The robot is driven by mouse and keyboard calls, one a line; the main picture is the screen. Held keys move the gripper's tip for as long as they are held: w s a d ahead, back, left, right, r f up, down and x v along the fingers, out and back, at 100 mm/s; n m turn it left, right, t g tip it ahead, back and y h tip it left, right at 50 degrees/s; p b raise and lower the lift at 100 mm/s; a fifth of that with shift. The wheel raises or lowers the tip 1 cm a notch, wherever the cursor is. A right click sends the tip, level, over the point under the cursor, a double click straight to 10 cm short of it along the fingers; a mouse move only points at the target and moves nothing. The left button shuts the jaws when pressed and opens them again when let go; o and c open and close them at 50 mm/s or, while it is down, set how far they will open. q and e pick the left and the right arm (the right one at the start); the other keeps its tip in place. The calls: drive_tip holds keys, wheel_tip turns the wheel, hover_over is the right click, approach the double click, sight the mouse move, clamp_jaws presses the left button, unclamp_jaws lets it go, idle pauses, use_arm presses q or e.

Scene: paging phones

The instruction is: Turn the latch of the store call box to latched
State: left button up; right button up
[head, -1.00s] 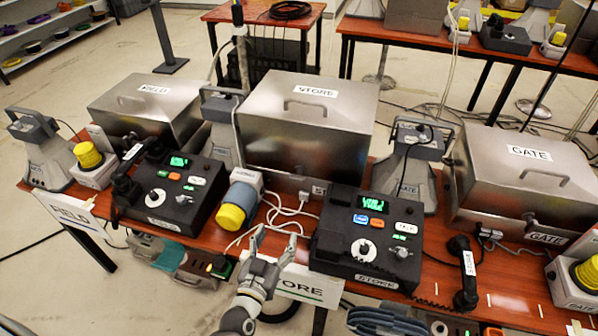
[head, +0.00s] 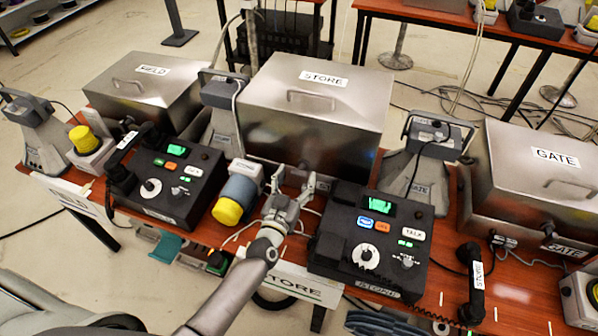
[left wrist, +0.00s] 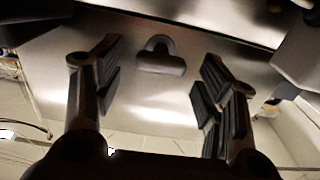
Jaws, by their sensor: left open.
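The store call box (head: 312,110) is a large brushed-metal box with a handled lid and a STORE label, standing on the table behind the phones. My left gripper (head: 292,178) is open in front of the lower part of its front face. In the left wrist view my open left gripper (left wrist: 158,92) faces the metal front, with a dark rounded knob, seemingly the latch (left wrist: 161,57), ahead between the fingers and apart from them. How far the latch is turned I cannot tell. My right gripper is not in view.
The store desk phone (head: 372,240) is close to the right of my gripper. A grey cylinder with a yellow cap (head: 236,195) is close to its left. The field phone (head: 170,185), gate box (head: 535,175) and a black handset (head: 470,285) stand farther off.

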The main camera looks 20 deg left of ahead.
use_arm(q)
drive_tip(key=shift+w, duration=1.25)
drive_tip(key=c, duration=1)
drive_tip(key=shift+c, duration=0.2)
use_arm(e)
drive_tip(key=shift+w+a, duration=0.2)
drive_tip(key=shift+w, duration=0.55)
